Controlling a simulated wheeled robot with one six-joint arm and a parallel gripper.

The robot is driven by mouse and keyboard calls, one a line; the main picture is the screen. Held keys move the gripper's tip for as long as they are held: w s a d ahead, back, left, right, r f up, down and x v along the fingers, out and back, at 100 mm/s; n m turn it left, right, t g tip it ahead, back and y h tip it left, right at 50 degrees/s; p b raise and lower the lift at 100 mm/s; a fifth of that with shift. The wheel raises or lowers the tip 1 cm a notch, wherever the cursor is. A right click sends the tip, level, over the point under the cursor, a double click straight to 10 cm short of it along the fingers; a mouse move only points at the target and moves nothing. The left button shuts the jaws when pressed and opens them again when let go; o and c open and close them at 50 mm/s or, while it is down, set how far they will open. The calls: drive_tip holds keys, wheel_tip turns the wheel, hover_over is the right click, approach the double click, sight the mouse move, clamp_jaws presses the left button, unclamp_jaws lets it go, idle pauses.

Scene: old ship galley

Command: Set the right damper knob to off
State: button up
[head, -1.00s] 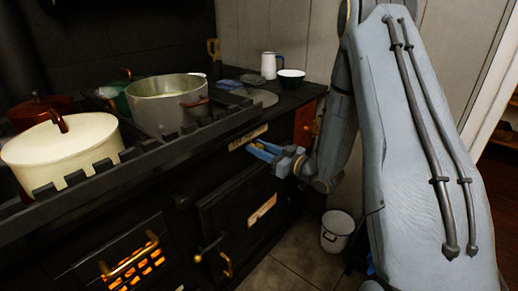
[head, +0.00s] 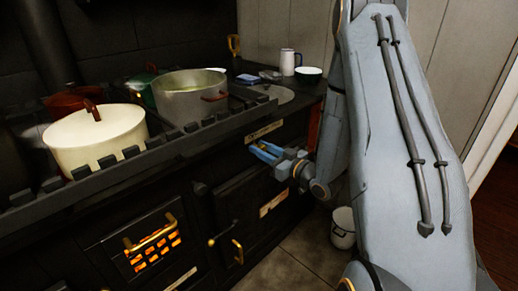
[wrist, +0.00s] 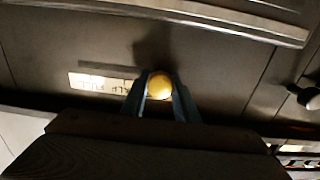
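A round brass knob (wrist: 159,86) shows in the wrist view on the dark stove front, beside a pale label plate (wrist: 100,83) whose lettering I cannot read. My gripper (wrist: 160,92) has its two blue fingers apart, one on each side of the knob; I cannot tell whether they touch it. In the head view my gripper (head: 264,151) is at the stove's upper front, just below the label plate (head: 264,131). The knob itself is hidden or too small to tell there.
The black stove (head: 225,210) carries a cream pot (head: 95,140) and a grey pot (head: 190,103) behind a toothed rail (head: 150,155). A dark knob (wrist: 308,98) sits at the right in the wrist view. A white bucket (head: 343,228) stands on the floor beside the stove.

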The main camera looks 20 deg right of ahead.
drive_tip(key=o, duration=0.4)
drive_tip(key=shift+s+a, duration=0.15)
drive_tip(key=shift+a, duration=0.2)
drive_tip(key=shift+d, duration=0.1)
drive_tip(key=shift+d, duration=0.1)
drive_tip(key=shift+s+d, duration=0.2)
drive_tip(key=shift+s, duration=0.15)
drive_tip(key=v, duration=0.7)
